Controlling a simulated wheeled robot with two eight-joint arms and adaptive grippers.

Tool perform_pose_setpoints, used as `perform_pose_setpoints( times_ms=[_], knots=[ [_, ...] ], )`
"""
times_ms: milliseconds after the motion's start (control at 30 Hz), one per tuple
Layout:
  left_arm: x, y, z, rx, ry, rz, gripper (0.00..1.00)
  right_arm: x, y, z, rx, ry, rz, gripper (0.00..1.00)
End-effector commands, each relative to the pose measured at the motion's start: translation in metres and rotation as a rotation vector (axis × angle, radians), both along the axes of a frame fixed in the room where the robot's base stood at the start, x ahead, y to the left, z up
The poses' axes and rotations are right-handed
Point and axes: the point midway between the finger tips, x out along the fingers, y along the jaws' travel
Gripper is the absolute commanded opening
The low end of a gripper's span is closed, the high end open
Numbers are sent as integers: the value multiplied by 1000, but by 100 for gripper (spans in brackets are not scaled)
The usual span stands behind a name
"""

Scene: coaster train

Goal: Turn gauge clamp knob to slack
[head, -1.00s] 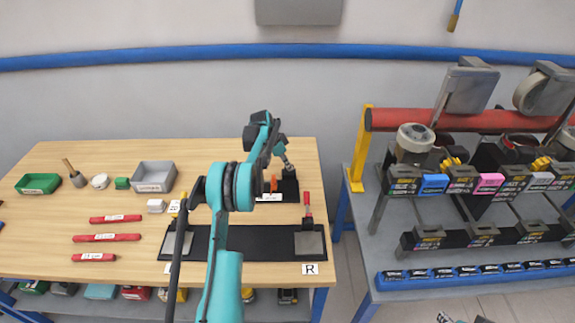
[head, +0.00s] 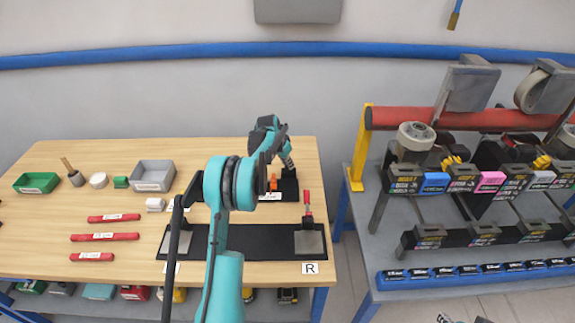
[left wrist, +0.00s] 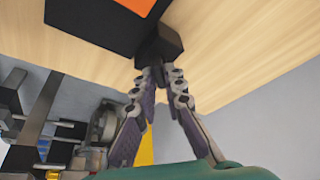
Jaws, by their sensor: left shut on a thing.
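The gauge clamp is a black block with an orange part (head: 273,183) at the back right of the wooden table. In the left wrist view its black body with an orange face (left wrist: 95,15) shows at the top. A small dark knob (left wrist: 158,46) sticks out from it. My left gripper (left wrist: 161,70) is shut on this knob, with both fingertips closed against it. In the head view the left gripper (head: 289,165) reaches down to the clamp's far side, and the knob is hidden there. Grey tips, probably of my right gripper (head: 464,319), just show at the bottom edge.
A black mat (head: 262,246) with grey plates lies in front of the clamp, a red-handled tool (head: 307,203) beside it. Red bars (head: 105,237), a grey tray (head: 153,175) and a green tray (head: 36,183) lie left. A loaded rack with a red roller (head: 460,119) stands right.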

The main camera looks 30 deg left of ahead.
Motion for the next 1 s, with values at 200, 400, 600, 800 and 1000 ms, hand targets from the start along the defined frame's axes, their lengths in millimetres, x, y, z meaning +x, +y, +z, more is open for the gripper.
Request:
perform_pose_setpoints(
  times_ms=[200,400,600,800,1000],
  knots=[
    [0,-2,0,1,-2,202,0,0,0,-4,0,0,0,40],
    [1,-4,0,1,-2,390,0,0,0,-6,0,0,0,40],
    [1,-5,0,2,-1,580,0,0,0,-8,0,0,0,40],
    [2,-6,0,2,-3,770,0,0,0,-9,0,0,0,40],
    [3,-6,1,2,-1,960,0,0,0,-9,0,0,0,40]
  ],
)
